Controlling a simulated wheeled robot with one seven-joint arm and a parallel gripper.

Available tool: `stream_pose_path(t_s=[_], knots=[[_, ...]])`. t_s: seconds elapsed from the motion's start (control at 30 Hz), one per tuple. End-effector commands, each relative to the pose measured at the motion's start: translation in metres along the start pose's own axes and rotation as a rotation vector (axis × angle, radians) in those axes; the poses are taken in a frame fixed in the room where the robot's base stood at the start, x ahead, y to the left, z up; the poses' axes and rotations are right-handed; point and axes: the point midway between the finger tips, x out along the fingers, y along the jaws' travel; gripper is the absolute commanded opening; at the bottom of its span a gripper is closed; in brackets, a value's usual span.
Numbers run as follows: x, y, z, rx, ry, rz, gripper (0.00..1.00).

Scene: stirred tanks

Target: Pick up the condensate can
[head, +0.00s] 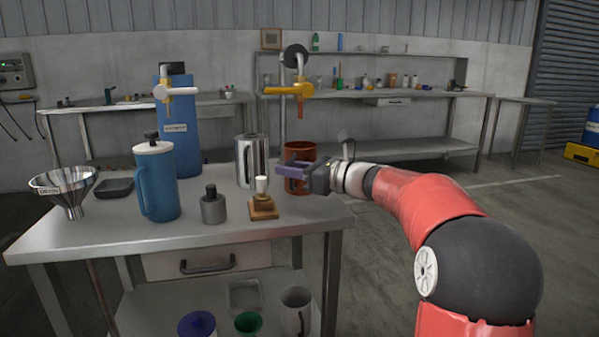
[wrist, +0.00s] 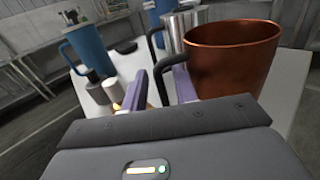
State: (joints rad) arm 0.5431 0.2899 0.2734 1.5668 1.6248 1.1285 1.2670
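The copper-coloured can (head: 299,151) stands upright at the right end of the steel table; I take it as the condensate can, though no label shows. In the wrist view the can (wrist: 236,62) is large, open-topped and close, just right of my fingers. My gripper (head: 290,173) reaches in from the right, in front of the can, and hides part of it. In the wrist view my gripper (wrist: 160,88) has its two purple fingers apart.
A steel jug (head: 252,160) stands just left of the can. A wooden block with a white piece (head: 263,207), a grey bottle (head: 213,208), a blue jug (head: 157,182), a blue cylinder (head: 177,125) and a funnel (head: 66,187) fill the table leftward.

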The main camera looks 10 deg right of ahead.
Motion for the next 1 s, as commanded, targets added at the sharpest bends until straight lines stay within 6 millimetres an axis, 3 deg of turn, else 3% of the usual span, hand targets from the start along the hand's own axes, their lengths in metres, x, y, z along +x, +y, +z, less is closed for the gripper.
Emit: stream_pose_path(t_s=[0.27, 0.5, 1.0], knots=[[0.0033, 0.0000, 0.0000, -0.001, 0.000, -0.001, 0.28], [0.0031, 0.0000, 0.0000, -0.001, 0.001, -0.001, 0.00], [0.0030, 0.0003, 0.0020, -0.004, -0.001, 0.000, 0.00]])
